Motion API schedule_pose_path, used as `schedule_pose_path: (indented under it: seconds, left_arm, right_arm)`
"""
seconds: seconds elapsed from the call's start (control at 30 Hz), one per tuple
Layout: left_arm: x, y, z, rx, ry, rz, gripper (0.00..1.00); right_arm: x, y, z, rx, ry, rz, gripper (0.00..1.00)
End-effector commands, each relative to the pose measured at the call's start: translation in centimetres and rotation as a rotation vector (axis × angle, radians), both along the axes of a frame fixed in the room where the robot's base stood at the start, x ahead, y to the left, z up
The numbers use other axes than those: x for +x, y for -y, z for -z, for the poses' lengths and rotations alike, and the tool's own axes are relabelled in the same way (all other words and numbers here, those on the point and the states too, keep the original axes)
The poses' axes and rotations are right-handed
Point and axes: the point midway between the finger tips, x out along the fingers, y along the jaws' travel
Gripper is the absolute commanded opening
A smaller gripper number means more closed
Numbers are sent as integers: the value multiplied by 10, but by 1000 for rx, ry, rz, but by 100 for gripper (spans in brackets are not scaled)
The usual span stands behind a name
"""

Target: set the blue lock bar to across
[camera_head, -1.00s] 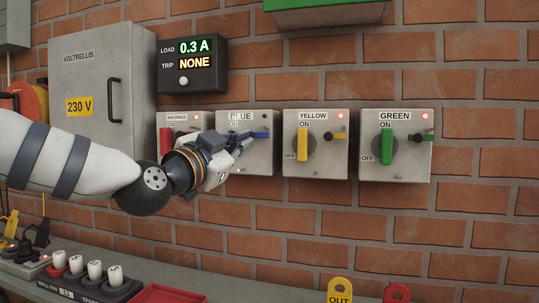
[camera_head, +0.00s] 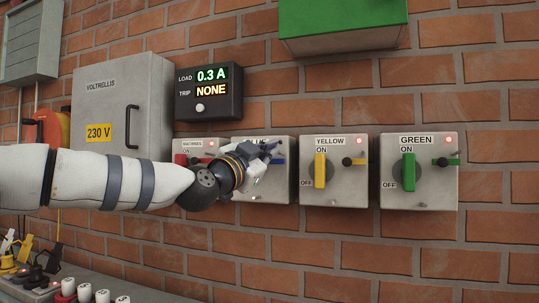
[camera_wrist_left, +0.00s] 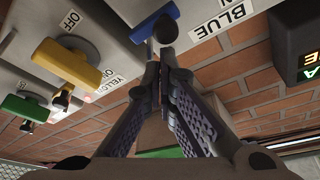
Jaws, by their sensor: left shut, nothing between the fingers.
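The blue switch box (camera_head: 285,190) hangs on the brick wall between the machines box and the yellow box. Its blue lock bar (camera_head: 279,161) shows just right of my left gripper and looks about level; its left part is hidden by the gripper. My left gripper (camera_head: 270,149) is shut and empty, with its tips in front of the box's upper part, close to the bar. My right gripper is out of view.
The yellow box (camera_head: 337,190) and green box (camera_head: 425,195) stand to the right, each with a vertical handle and a lock bar pointing right. The machines box (camera_head: 190,146) is partly behind my arm. The load display (camera_head: 209,93) and a green-fronted box (camera_head: 340,25) hang above.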

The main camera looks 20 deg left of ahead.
Motion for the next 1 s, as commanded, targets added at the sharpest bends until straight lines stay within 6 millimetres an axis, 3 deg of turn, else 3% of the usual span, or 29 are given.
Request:
schedule_pose_path:
  seconds: [0.3, 0.6, 1.0]
  left_arm:
    - [0, -2, 0, 0, 1, 0, 0]
    - [1, -38, 0, -1, 1, -2, 0]
    - [-1, -38, -4, 1, 2, 0, 0]
  right_arm:
    - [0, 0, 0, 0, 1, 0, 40]
    - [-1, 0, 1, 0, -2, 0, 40]
    - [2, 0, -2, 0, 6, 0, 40]
